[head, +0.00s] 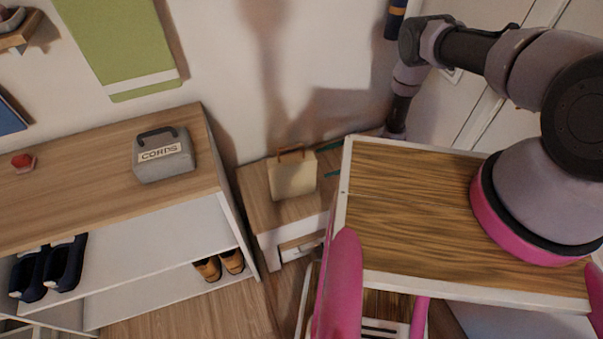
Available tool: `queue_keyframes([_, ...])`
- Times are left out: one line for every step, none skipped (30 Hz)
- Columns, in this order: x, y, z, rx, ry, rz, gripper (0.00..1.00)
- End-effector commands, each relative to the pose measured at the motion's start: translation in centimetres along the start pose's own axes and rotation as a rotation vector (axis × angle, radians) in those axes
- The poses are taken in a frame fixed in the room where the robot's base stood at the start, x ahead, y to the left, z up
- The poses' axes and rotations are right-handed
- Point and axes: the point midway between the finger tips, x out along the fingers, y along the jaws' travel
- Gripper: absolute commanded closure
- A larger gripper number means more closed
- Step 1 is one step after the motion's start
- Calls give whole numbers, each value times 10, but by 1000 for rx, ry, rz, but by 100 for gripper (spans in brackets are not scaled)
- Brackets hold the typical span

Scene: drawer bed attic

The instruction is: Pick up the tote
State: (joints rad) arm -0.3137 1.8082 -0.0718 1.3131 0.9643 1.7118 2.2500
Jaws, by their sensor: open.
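The tote (291,178) is a small cream bag with a brown handle. It stands upright on a low wooden-topped unit (256,205) against the wall, in the middle of the head view. My arm reaches over from the right and down behind my own wooden top. Of my gripper (328,160), only two teal fingers show, just right of the tote and pointing towards it. The fingers are apart with nothing seen between them. The rest of the gripper is hidden. Whether a finger touches the tote I cannot tell.
A shelf unit (85,200) on the left bears a grey case (163,155) marked CORDS and a small red object (23,162). Dark shoes (65,265) and brown shoes (219,265) sit below. My wooden top blocks the view right of the tote.

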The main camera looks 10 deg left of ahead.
Motion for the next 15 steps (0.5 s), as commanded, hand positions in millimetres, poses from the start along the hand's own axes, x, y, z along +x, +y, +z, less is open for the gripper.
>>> queue_keyframes([4, -8, 4, 26, 3, 3, 0])
queue_keyframes([5, -10, 5, 37, 4, 5, 0])
queue_keyframes([8, -12, 6, 45, 6, 7, 0])
queue_keyframes([11, -13, 6, 49, 6, 8, 0])
queue_keyframes([15, -13, 7, 51, 7, 8, 0])
queue_keyframes([21, -13, 6, 52, 7, 8, 0])
queue_keyframes([26, -13, 6, 52, 8, 7, 0])
queue_keyframes([31, -13, 6, 52, 7, 7, 0])
queue_keyframes([38, -14, 6, 51, 7, 7, 0])
queue_keyframes([42, -13, 6, 51, 6, 6, 0])
queue_keyframes([47, -13, 6, 51, 6, 6, 0])
queue_keyframes([52, -13, 6, 51, 6, 7, 0])
queue_keyframes([55, -13, 6, 51, 6, 7, 0])
queue_keyframes([57, -13, 6, 51, 6, 7, 0])
queue_keyframes([60, -12, 6, 50, 6, 8, 0])
